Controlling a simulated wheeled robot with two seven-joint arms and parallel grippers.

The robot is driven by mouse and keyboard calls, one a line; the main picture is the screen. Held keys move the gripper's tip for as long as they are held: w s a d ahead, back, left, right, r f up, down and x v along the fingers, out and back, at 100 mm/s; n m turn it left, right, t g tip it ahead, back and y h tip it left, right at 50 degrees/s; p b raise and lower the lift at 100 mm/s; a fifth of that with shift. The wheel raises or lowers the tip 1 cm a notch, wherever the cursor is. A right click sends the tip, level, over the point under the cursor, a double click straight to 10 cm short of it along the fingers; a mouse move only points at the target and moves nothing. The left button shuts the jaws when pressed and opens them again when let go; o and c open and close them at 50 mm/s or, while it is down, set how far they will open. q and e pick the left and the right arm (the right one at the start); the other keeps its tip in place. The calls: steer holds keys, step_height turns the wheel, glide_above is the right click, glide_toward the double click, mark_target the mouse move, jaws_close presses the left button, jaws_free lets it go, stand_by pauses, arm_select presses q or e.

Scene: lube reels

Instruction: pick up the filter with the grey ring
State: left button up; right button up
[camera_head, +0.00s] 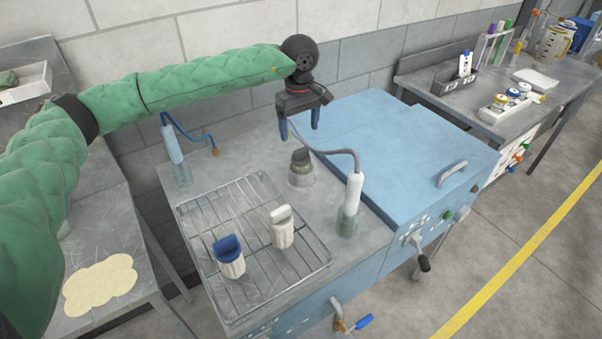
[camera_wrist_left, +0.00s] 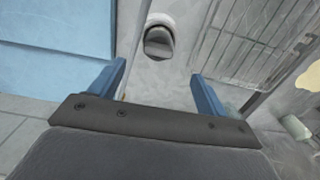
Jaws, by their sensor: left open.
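A filter with a dark grey top (camera_head: 301,159) stands upright in a round light fitting on the metal worktop, beside the blue lid. In the left wrist view the same filter (camera_wrist_left: 158,40) shows just beyond my fingertips, roughly centred between them. My left gripper (camera_head: 299,125) points down above it, open and empty, with its two blue fingers apart and not touching it. My right gripper is not in view.
A hose with a white nozzle (camera_head: 354,192) stands in a clear cup to the right of the dark-topped filter. Another nozzle (camera_head: 172,142) stands at the back left. The wire rack (camera_head: 209,281) lies at the front left. The large blue lid (camera_head: 400,150) lies right.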

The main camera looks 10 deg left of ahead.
mark_target(301, 149)
arm_select(q)
step_height(301, 149, down, 2)
steer(key=shift+f+b, duration=0.2)
steer(key=shift+b, duration=0.5)
steer(key=shift+f, duration=0.15)
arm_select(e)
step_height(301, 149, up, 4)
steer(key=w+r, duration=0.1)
arm_select(q)
steer(key=shift+f+p, duration=0.7)
steer(key=shift+f, duration=0.5)
steer(key=f+p, duration=0.3)
steer(key=shift+d+f, duration=0.2)
steer(key=shift+f, duration=0.85)
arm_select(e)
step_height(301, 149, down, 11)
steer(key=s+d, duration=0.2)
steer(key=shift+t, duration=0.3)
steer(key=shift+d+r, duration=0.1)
arm_select(q)
steer(key=c, duration=1.1)
